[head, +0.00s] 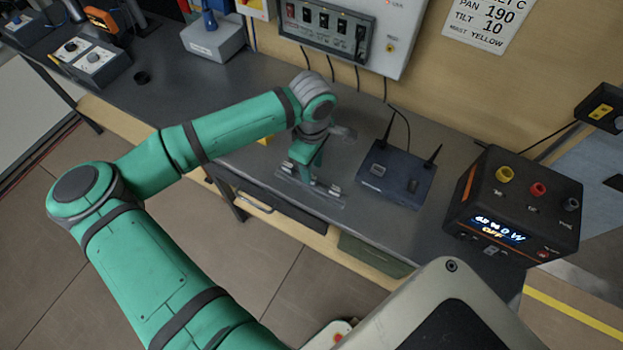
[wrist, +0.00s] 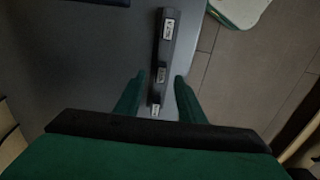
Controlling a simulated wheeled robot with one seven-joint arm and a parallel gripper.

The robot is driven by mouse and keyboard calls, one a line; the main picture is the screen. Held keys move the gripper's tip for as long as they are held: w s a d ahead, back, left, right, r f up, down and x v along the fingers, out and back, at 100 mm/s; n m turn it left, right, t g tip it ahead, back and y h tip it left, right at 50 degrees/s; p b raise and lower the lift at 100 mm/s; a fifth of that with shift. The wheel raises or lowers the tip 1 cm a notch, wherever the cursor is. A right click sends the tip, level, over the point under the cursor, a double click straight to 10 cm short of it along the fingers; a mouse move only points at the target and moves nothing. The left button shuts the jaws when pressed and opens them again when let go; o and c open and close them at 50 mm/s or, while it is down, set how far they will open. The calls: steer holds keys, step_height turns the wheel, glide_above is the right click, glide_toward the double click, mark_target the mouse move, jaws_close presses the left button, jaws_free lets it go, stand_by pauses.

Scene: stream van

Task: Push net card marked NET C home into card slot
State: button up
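A long dark rack (wrist: 166,50) lies on the bench and holds several small pale-labelled cards; the labels are too small to read, so I cannot tell which is NET C. The rack also shows in the head view (head: 290,182), at the bench's front edge. In the wrist view my gripper (wrist: 156,85) is open, its green fingers apart on either side of the rack's near end, with visible gaps. In the head view my gripper (head: 308,168) points down over the rack. A dark blue box (head: 398,165) with two antennas stands right of it; I cannot make out its card slot.
A black power unit (head: 515,210) with coloured knobs stands at the bench's right end. A grey switch panel (head: 345,30) hangs on the wall behind. Controllers and a grey box (head: 213,40) stand at the back left. The grey bench top (head: 235,85) behind my arm is mostly clear.

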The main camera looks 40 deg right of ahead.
steer(key=shift+a+f, duration=0.1)
steer(key=shift+f, duration=2.3)
steer(key=shift+c, duration=0.2)
jaws_close()
steer(key=shift+w, duration=0.1)
